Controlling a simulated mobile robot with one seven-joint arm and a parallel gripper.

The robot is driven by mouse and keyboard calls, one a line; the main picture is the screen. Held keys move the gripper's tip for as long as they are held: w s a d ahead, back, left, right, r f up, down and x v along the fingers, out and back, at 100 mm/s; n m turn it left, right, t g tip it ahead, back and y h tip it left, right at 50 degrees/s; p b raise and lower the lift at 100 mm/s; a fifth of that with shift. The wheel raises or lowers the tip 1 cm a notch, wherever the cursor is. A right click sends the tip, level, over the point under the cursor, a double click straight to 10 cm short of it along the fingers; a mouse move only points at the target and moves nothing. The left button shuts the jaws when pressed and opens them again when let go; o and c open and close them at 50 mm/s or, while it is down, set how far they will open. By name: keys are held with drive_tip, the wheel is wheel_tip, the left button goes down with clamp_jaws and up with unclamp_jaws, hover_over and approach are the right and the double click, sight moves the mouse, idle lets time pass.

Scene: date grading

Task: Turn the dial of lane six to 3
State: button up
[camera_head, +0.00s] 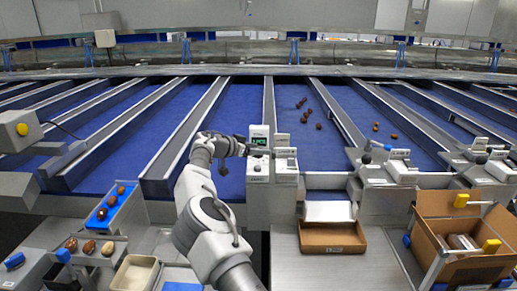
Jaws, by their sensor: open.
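A pale control unit (258,190) stands at the front end of a lane divider, with a small green-lit display (258,141) on its upper part. A small dark knob (257,168) shows on its face below the display; it may be the dial, but its setting is too small to read. My gripper (244,150) is open, just left of the unit near the display and above the knob. I cannot tell whether it touches the unit. No readable number shows which unit belongs to lane six.
A second pale unit (286,165) stands close on the right. Blue lanes with metal dividers run back, some carrying brown dates (318,126). In front are a shallow cardboard box (332,248), a large open carton (425,240), a beige tray (135,273) and a blue date tray (103,215).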

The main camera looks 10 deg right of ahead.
drive_tip(key=shift+w+d+f, duration=0.15)
drive_tip(key=shift+d, duration=0.1)
clamp_jaws()
